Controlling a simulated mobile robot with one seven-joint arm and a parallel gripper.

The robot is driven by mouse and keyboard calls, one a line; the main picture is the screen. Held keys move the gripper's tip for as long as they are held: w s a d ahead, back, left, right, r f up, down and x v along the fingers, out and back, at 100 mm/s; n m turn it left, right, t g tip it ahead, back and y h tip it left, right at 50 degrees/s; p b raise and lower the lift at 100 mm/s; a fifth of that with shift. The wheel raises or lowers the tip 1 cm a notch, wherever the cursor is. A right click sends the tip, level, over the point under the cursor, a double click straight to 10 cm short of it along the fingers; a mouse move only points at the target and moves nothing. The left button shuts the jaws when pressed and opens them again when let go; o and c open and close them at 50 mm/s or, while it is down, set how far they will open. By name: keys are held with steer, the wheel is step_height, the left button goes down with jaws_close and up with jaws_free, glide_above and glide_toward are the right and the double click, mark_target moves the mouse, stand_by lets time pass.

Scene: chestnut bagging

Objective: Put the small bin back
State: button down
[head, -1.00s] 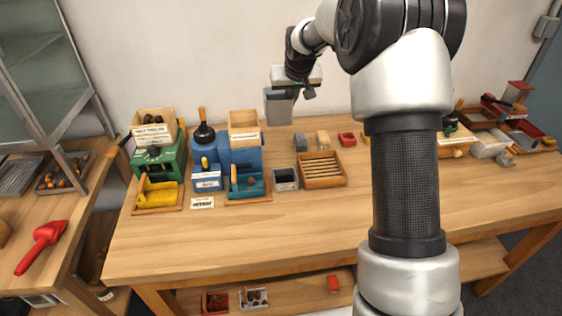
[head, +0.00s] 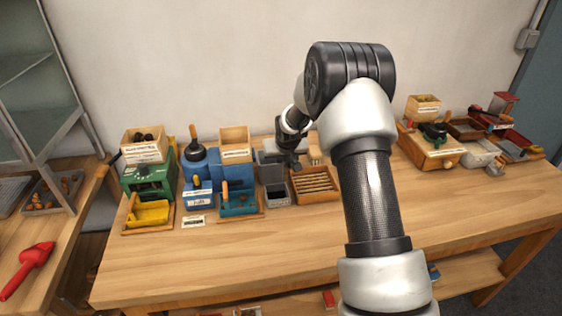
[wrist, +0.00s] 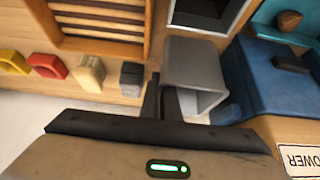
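The small grey bin (wrist: 192,68) is in the wrist view, its opening towards my gripper. My gripper (wrist: 161,98) is shut on its wall, one dark finger outside and one inside. In the head view the bin (head: 269,170) is upright beside the blue machine, behind a second grey box (head: 278,194). My gripper (head: 285,160) is above it and partly covers it. I cannot tell whether the bin's base touches the table.
The blue machine (head: 200,172) stands close on the left, with a teal tray (head: 239,204) in front. A slatted wooden tray (head: 315,184) lies to the right. Small blocks, including red (wrist: 47,66) and yellow (wrist: 13,62) ones, line the back. The table's front is clear.

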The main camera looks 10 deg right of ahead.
steer(key=shift+f, duration=0.25)
steer(key=c, duration=2)
jaws_free()
